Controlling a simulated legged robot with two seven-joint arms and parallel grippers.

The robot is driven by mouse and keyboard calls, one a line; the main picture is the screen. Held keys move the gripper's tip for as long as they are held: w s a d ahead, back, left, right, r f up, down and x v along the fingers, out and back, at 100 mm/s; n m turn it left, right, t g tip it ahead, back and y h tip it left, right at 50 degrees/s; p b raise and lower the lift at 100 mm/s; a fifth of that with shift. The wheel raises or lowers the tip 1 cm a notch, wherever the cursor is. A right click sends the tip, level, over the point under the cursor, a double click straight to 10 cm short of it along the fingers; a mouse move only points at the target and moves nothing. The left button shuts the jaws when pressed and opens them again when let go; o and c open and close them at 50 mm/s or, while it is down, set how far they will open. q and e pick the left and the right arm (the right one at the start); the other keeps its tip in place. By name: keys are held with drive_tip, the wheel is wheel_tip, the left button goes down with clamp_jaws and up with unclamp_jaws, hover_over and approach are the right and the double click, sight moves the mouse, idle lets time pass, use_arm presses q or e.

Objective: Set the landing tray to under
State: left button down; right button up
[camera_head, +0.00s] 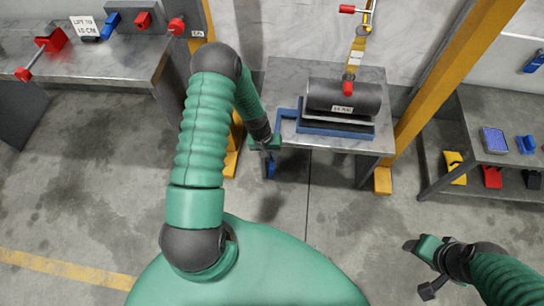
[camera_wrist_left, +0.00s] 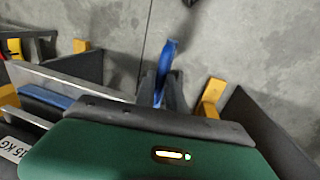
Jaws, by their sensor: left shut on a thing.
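A blue tray (camera_head: 336,128) lies on the grey table (camera_head: 285,80), with a pale plate on it and a dark barrel (camera_head: 325,95) above, labelled with a weight. I take the blue tray to be the landing tray. My right gripper (camera_head: 422,268) is apart at the lower right, empty and seemingly open.
A yellow hoist arm (camera_head: 358,52) with red ends hangs over the barrel. Yellow posts (camera_head: 440,85) flank the table. A left bench (camera_head: 110,60) holds red and blue fittings. A right shelf (camera_head: 510,150) holds a blue bin (camera_head: 494,141) and small parts. The floor in front is clear.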

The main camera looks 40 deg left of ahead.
use_arm(q)
drive_tip(key=shift+s+f, duration=0.1)
drive_tip(key=shift+s, duration=0.15)
drive_tip(key=c, duration=1.4)
unclamp_jaws()
drive_tip(key=shift+d, duration=0.2)
use_arm(e)
drive_tip(key=shift+s+a+r, duration=0.1)
drive_tip(key=shift+a, duration=0.1)
use_arm(q)
drive_tip(key=shift+a, duration=0.15)
use_arm(e)
drive_tip(key=shift+a, duration=0.15)
use_arm(q)
drive_tip(key=shift+w+a+r, duration=0.1)
drive_tip(key=shift+a+r, duration=0.05)
drive_tip(key=shift+r, duration=0.3)
wheel_tip(320, 180, up, 16)
drive_tip(key=s+a+p, duration=0.1)
drive_tip(key=a+p, duration=0.1)
drive_tip(key=shift+s+a+f, duration=0.15)
drive_tip(key=shift+s+a, duration=0.1)
drive_tip(key=shift+s, duration=0.15)
use_arm(e)
drive_tip(key=shift+w+v, duration=0.25)
drive_tip(key=shift+v, duration=0.9)
drive_tip(key=shift+r, duration=0.1)
